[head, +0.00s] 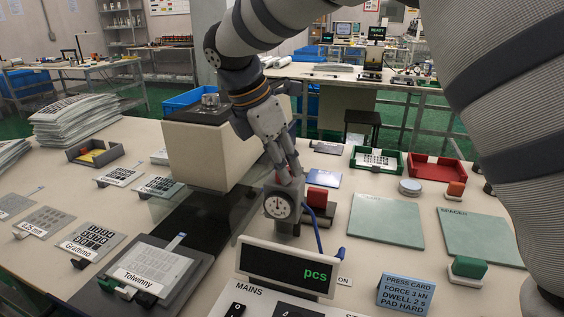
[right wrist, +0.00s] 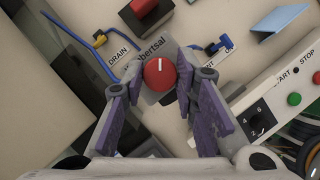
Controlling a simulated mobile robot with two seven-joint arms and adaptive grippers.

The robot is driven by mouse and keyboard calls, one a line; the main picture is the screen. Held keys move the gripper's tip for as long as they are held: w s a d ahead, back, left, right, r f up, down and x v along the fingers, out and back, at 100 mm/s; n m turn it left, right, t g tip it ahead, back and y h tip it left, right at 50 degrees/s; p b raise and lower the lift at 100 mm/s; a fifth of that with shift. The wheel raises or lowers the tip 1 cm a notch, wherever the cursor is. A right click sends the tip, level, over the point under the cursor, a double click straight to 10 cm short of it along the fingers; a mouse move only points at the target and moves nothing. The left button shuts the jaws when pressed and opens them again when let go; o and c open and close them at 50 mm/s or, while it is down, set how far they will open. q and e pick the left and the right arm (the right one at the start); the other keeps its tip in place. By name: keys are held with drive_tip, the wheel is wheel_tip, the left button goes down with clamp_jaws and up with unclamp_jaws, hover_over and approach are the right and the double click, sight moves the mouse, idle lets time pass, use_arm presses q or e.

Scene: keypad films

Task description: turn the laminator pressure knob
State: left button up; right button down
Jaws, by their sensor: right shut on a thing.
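The pressure knob (right wrist: 159,74) is a round red cap with a white line, seen from above in the right wrist view. The line runs roughly up and down in that picture. My right gripper (right wrist: 160,72) has its purple-padded fingers on both sides of the knob and is shut on it. In the head view, the right gripper (head: 285,172) reaches down onto the grey regulator body with a round white dial gauge (head: 277,206). The knob is hidden there by the fingers. My left gripper is in neither view.
A display reading "pcs" (head: 287,268) stands in front of the gauge. A blue tube (head: 317,235) runs beside it. A red block (head: 317,197) stands just right. A beige machine housing (head: 205,155) is at left. Green sheets (head: 385,220) lie to the right.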

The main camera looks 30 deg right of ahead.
drive_tip(key=m+g, duration=0.1)
drive_tip(key=m, duration=0.1)
drive_tip(key=m+g, duration=0.1)
drive_tip(key=m, duration=0.2)
drive_tip(key=shift+w+m+y+b, duration=0.15)
drive_tip(key=shift+m+y+b, duration=0.15)
drive_tip(key=shift+b, duration=0.1)
idle(0.4)
drive_tip(key=c, duration=1.3)
unclamp_jaws()
drive_tip(key=v, duration=0.7)
drive_tip(key=shift+r, duration=0.2)
drive_tip(key=shift+w, duration=0.1)
